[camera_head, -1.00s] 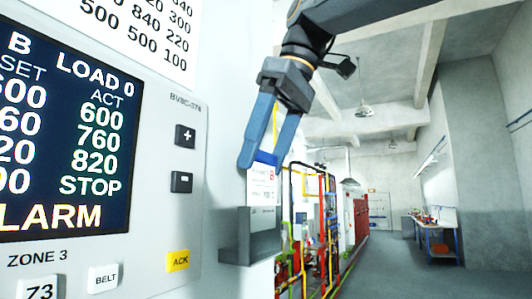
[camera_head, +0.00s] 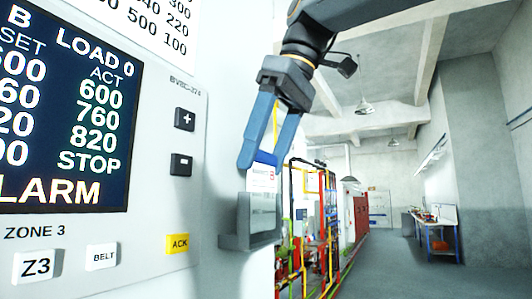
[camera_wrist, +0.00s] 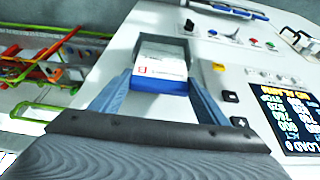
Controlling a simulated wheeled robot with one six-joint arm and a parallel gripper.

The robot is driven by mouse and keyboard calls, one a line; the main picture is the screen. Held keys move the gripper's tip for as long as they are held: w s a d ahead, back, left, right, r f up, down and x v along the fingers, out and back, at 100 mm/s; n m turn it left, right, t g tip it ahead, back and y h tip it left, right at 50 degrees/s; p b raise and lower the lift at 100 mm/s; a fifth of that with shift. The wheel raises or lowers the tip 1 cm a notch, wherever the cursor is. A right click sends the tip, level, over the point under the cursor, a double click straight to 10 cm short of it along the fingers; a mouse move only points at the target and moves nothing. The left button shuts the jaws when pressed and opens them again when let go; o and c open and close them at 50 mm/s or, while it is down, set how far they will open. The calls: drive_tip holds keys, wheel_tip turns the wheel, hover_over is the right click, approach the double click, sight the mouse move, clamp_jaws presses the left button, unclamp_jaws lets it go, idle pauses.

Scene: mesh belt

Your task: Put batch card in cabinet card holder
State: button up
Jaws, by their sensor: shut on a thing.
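The batch card (camera_head: 263,176) is white with a blue top band and a red mark. My gripper (camera_head: 261,160) is shut on it, with a blue finger at each side edge. The grey cabinet card holder (camera_head: 250,240) is fixed to the cabinet side, just below my fingertips. The card stands roughly upright, and its lower part appears to be inside the holder. I cannot tell whether it touches the bottom. In the wrist view the card (camera_wrist: 160,72) lies between the fingers, with the dark holder (camera_wrist: 178,46) around its far end.
The control panel (camera_head: 95,130), with a screen and buttons, stands close on the left. Its yellow ACK button (camera_head: 177,244) is near the holder. Red and yellow pipework (camera_head: 315,215) stands behind to the right. A blue workbench (camera_head: 434,228) is far off, with open floor before it.

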drive_tip(key=shift+f+b, duration=0.6)
drive_tip(key=shift+f, duration=0.2)
drive_tip(key=o, duration=1.1)
drive_tip(key=shift+v, duration=3.9)
